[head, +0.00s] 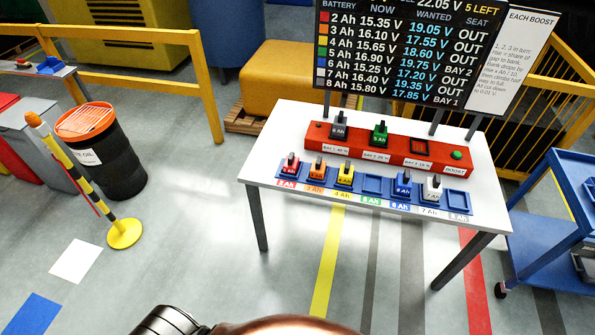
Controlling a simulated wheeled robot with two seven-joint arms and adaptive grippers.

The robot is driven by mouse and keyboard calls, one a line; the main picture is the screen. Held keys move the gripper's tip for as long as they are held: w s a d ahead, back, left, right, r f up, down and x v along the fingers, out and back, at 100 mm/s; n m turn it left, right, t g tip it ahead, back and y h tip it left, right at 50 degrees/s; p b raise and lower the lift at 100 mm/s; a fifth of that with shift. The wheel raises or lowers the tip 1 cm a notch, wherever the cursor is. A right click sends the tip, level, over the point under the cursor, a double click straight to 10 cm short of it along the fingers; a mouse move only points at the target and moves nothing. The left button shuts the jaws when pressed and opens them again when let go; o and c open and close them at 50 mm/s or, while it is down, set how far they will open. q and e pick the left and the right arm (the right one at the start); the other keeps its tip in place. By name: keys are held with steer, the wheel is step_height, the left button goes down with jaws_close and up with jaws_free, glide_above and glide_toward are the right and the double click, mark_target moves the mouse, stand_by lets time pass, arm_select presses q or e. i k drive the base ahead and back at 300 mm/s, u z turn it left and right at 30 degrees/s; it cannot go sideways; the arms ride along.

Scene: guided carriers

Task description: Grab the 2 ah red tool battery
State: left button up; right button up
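The red 2 Ah tool battery (291,165) stands upright in the leftmost seat of the blue rack (373,186) on the white table (262,152). Orange (317,168), yellow (345,174), blue (403,184) and white (432,188) batteries stand in other seats. The seats marked 5 Ah and 8 Ah are empty. Behind the rack, the red charger (345,148) holds a dark battery (339,127) in its left bay and a green one (379,134) in the middle bay; its right bay is empty. Neither gripper is in view.
A board (405,50) behind the table lists the 2 Ah battery at 15.35 V, wanted 19.05 V, OUT. A green button (456,155) sits on the charger. A blue cart (550,235) stands right, a yellow-black post (95,195) left. Floor before the table is clear.

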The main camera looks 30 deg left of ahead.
mark_target(291, 165)
steer(key=u, duration=0.6)
steer(key=i, duration=0.6)
steer(key=u, duration=0.85)
steer(key=i, duration=0.7)
steer(key=z, duration=0.1)
